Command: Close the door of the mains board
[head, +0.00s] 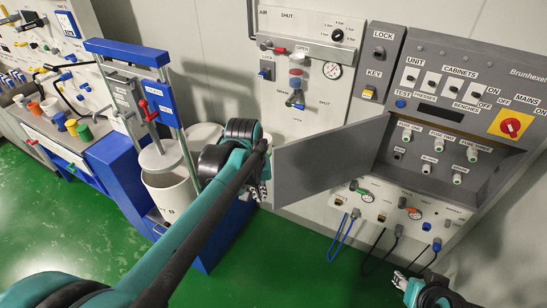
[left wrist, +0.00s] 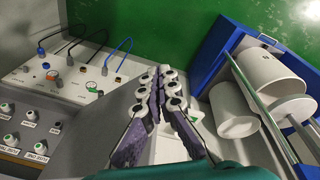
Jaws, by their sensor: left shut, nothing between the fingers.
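The mains board (head: 455,120) is a dark grey box at the right of the head view, with several white fuse carriers and a red rotary switch on yellow. Its grey door (head: 325,160) stands open, swung out to the left. My left gripper (head: 264,190) is shut and empty beside the door's free edge; I cannot tell whether it touches. In the left wrist view, the shut fingers (left wrist: 160,80) are in the middle, and the grey door (left wrist: 92,130) is just left of them. My right gripper (head: 401,280) is low at the right of the head view, its opening unclear.
A blue press frame (head: 160,100) with white buckets (head: 170,190) stands left of my left gripper. A lower panel (head: 385,205) with gauges and hanging blue and black hoses is below the board. The green floor (head: 260,270) in front is clear.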

